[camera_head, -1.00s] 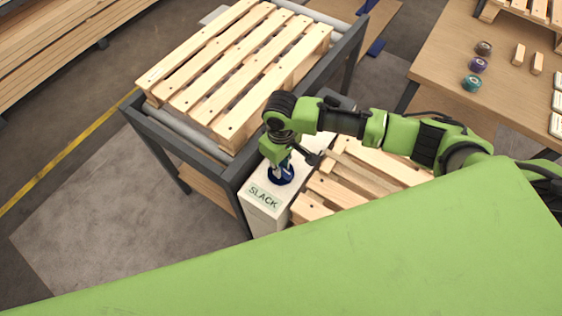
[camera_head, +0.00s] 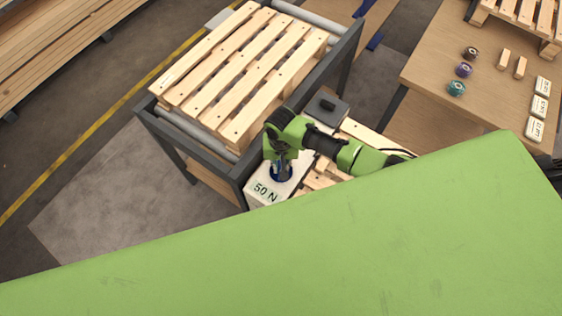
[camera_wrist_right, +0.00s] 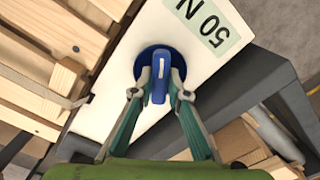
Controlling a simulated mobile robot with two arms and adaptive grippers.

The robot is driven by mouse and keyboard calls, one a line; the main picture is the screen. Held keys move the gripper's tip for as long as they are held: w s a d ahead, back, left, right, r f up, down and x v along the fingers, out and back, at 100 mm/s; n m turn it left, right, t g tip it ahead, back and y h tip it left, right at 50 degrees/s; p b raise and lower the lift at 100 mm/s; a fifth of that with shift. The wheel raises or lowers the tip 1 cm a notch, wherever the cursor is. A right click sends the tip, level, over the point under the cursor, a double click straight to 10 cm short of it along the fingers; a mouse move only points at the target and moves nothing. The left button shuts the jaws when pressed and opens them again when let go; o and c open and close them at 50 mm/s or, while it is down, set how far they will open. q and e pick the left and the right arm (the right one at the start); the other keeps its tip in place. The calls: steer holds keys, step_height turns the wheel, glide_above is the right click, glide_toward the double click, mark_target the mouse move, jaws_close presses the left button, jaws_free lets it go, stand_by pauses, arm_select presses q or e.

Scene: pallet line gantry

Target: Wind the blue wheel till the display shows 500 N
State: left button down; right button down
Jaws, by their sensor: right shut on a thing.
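The blue wheel (camera_wrist_right: 152,62) sits on top of a white box (camera_wrist_right: 112,118); in the head view the wheel (camera_head: 281,174) is partly hidden by my right gripper. My right gripper (camera_wrist_right: 160,88) is shut on the raised blue grip of the wheel, one finger on each side. The display (camera_head: 264,192) on the box reads 50 N, and it also shows in the right wrist view (camera_wrist_right: 207,24). My left gripper is not in view.
A wooden pallet (camera_head: 238,80) lies on a dark roller frame (camera_head: 240,175) beside the box. Another pallet lies partly under my right arm. A table (camera_head: 432,75) at the right holds coloured spools, wooden blocks and white labelled cards.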

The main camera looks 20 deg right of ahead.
steer(key=shift+m+p, duration=0.3)
steer(key=shift+m, duration=0.1)
steer(key=shift+w, duration=0.1)
steer(key=c, duration=2)
jaws_free()
steer(key=shift+o, duration=0.2)
step_height(320, 180, up, 12)
